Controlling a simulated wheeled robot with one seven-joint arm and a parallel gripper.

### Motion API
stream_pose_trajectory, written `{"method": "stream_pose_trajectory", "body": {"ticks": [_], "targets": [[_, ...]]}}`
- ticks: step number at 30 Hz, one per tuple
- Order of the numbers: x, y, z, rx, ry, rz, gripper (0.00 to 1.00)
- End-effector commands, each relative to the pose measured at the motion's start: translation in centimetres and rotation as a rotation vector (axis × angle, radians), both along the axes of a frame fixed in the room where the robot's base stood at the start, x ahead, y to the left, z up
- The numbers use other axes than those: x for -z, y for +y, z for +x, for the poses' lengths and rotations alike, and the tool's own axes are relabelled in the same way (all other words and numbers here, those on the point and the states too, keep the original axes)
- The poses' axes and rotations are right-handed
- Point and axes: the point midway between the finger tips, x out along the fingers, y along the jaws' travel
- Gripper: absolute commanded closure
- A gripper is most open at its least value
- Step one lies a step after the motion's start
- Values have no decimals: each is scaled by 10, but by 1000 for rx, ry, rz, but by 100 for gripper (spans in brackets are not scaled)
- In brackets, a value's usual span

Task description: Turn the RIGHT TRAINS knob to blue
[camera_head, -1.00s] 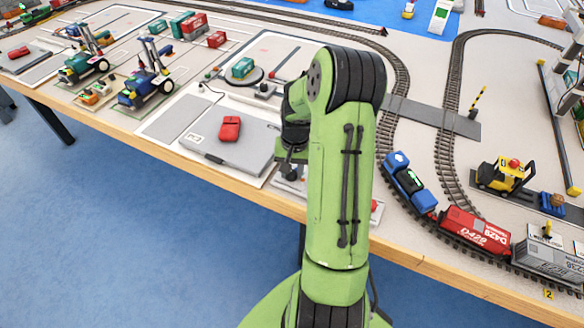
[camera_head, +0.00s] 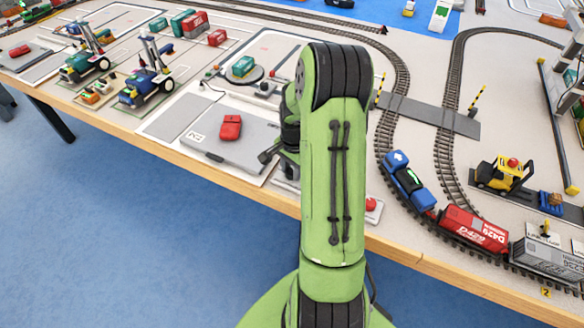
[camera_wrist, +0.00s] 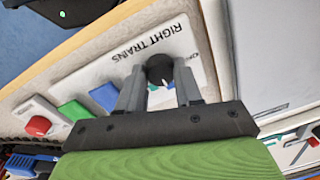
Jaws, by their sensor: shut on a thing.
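The RIGHT TRAINS panel (camera_wrist: 118,50) is a pale plate in the wrist view, with its lettering upside down. A round black knob (camera_wrist: 159,68) stands on it, with a small light mark on the side facing my gripper. My gripper (camera_wrist: 160,84) has its two grey fingers shut on the knob, one on each side. A green patch (camera_wrist: 74,111) and a blue patch (camera_wrist: 106,96) lie on the panel to the left. Part of the panel beyond the right finger is hidden. In the head view my arm covers the knob.
A red button (camera_wrist: 38,126) sits beside the panel; it also shows in the head view (camera_head: 371,204). A blue locomotive (camera_head: 408,180) and wagons stand on track to the right.

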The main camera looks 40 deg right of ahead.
Motion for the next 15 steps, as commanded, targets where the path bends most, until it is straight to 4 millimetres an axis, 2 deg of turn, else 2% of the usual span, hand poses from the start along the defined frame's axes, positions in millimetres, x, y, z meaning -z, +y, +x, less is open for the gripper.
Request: {"method": "stream_pose_trajectory", "body": {"ticks": [14,15], "targets": [[0,0,0,15,0,1,96],[0,0,0,15,0,1,64]]}}
